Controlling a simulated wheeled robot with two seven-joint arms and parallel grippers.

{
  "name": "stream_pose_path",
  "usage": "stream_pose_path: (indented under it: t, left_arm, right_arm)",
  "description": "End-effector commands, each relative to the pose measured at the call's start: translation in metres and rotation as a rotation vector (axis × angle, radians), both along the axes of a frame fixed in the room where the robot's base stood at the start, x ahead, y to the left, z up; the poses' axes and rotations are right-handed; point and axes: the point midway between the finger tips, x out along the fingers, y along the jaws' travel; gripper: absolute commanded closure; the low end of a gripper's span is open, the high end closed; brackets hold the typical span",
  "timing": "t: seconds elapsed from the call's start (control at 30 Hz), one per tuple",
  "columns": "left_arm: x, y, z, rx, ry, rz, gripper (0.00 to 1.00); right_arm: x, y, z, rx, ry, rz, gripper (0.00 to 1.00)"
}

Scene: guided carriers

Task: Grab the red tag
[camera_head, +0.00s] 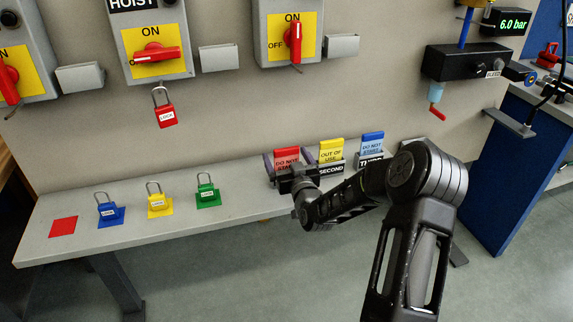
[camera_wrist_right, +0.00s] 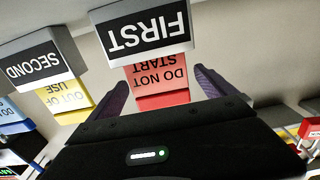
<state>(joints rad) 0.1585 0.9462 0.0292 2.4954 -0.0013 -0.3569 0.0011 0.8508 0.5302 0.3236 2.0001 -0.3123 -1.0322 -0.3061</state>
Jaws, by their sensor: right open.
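The red tag (camera_head: 286,156) reads "DO NOT START" and stands upright in the leftmost holder on the shelf. In the right wrist view the red tag (camera_wrist_right: 158,73) appears upside down, in the holder marked FIRST (camera_wrist_right: 146,30). My right gripper (camera_head: 287,162) is open at the tag, with one purple-grey finger on each side of it. In the wrist view gaps show between the tag and the fingers. The gripper and arm hide most of the FIRST holder in the head view. My left gripper is not in view.
A yellow tag (camera_head: 331,149) stands in the SECOND holder just to the right, with a blue tag (camera_head: 372,143) beyond it. A red padlock (camera_head: 166,117) hangs under a switch.

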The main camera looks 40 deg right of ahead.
Motion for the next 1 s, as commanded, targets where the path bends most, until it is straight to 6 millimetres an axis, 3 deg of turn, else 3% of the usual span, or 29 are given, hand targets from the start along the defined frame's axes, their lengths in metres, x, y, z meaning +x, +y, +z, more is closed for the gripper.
stream_pose_path:
  t: [0.13, 0.9, 1.0]
  left_arm:
    - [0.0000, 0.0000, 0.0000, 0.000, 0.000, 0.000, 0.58]
    - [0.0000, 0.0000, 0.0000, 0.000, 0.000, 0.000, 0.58]
    - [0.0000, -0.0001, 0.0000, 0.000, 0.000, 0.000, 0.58]
  right_arm:
    - [-0.0001, 0.0000, 0.0001, 0.000, 0.000, 0.000, 0.06]
    - [-0.0001, 0.0000, 0.0001, 0.000, 0.000, 0.000, 0.69]
    - [-0.0001, 0.0000, 0.0003, 0.000, -0.001, 0.000, 0.71]
